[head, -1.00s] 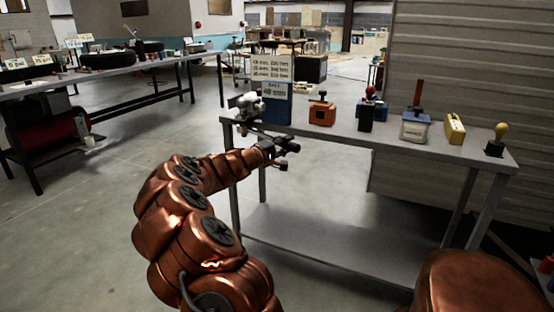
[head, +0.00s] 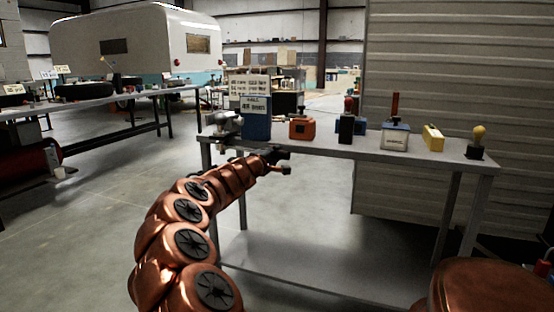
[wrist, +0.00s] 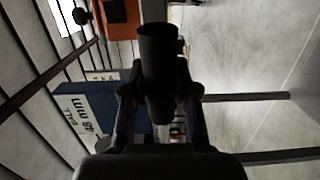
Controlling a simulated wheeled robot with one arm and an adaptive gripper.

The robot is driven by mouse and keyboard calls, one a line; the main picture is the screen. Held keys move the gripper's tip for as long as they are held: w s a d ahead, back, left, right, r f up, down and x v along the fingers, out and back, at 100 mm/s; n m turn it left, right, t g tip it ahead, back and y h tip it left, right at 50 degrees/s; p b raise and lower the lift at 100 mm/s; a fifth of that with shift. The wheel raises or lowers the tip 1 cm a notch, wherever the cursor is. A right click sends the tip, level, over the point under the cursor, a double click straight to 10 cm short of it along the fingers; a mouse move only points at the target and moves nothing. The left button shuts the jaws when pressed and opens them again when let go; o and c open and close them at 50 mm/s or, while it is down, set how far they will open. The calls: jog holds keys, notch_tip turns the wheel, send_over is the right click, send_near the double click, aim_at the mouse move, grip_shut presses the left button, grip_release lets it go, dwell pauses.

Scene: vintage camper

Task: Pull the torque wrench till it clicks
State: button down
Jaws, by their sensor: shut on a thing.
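My gripper (head: 274,156) is at the front edge of the grey bench, in front of a blue block (head: 256,126) and level with the bench top. In the wrist view its two fingers (wrist: 158,105) are closed around a dark round bar (wrist: 158,48), which looks like the torque wrench handle. The bar's far end and what it joins are hidden by my gripper. In the head view the wrench is too small and dark to tell from the gripper. A pale metal fitting (head: 227,122) stands at the bench's left end.
An orange box (head: 302,129), a dark block with a red knob (head: 347,126), a white-and-blue box (head: 395,138), a yellow block (head: 433,138) and a yellow-knobbed stand (head: 477,145) line the bench (head: 330,149). A corrugated wall (head: 450,70) is behind.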

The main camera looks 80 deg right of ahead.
jog(key=shift+s+f, duration=0.1)
jog(key=shift+s, duration=0.15)
jog(key=c, duration=1.1)
grip_release()
jog(key=shift+o, duration=1.2)
jog(key=shift+w, duration=0.15)
jog(key=shift+w+a, duration=0.1)
jog(key=shift+w+a, duration=0.25)
jog(key=shift+a, duration=1.15)
jog(key=v, duration=0.9)
